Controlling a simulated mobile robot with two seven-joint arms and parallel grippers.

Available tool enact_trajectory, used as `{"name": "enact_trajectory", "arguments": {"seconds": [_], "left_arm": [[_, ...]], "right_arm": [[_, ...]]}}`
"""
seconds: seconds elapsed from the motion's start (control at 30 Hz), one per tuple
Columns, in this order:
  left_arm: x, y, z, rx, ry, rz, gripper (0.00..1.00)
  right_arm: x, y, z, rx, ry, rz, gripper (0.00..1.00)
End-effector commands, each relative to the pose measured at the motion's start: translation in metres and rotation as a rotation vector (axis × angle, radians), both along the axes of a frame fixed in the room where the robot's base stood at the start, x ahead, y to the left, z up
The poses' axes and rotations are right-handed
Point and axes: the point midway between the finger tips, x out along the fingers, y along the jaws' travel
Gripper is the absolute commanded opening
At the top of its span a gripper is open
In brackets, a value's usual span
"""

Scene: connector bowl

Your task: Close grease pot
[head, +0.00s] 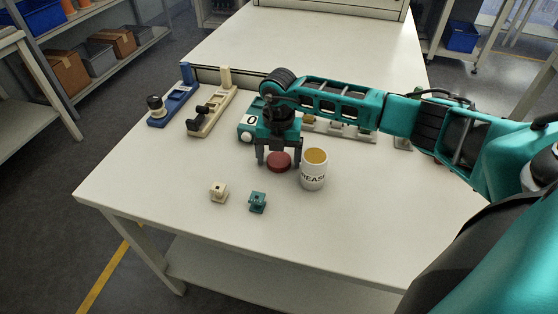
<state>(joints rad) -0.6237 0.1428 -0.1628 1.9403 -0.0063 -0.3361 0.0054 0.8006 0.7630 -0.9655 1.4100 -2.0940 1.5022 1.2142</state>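The white grease pot (313,181) stands upright on the table, with "GREASE" lettering partly in view. It has no lid on it, and yellowish grease shows at its top. A dark red round lid (279,163) is just left of the pot, apparently lying on the table. My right gripper (279,160) points down over the lid, its two fingers spread to either side with visible gaps. It is open, and its right finger is close to the pot's left side. My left gripper is not in view.
A cream connector (219,192) and a teal connector (258,202) lie in front of the lid. A blue fixture (178,102) and a cream fixture (212,110) stand at the back left. The table's left front is clear.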

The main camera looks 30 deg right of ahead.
Motion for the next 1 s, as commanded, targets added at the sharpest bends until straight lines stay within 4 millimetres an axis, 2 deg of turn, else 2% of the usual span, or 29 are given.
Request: {"name": "enact_trajectory", "arguments": {"seconds": [0.07,0.57,0.83,1.0], "left_arm": [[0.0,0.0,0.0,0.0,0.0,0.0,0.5],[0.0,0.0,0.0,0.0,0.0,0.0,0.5],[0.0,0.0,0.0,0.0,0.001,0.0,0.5],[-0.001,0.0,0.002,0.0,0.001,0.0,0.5]], "right_arm": [[0.0,0.0,0.0,0.0,0.0,0.0,0.76],[0.0,0.0,0.0,-0.001,-0.001,-0.001,0.29],[0.0,0.0,0.004,0.0,-0.001,-0.001,0.29],[0.001,-0.001,0.023,0.0,-0.005,-0.001,0.29]]}}
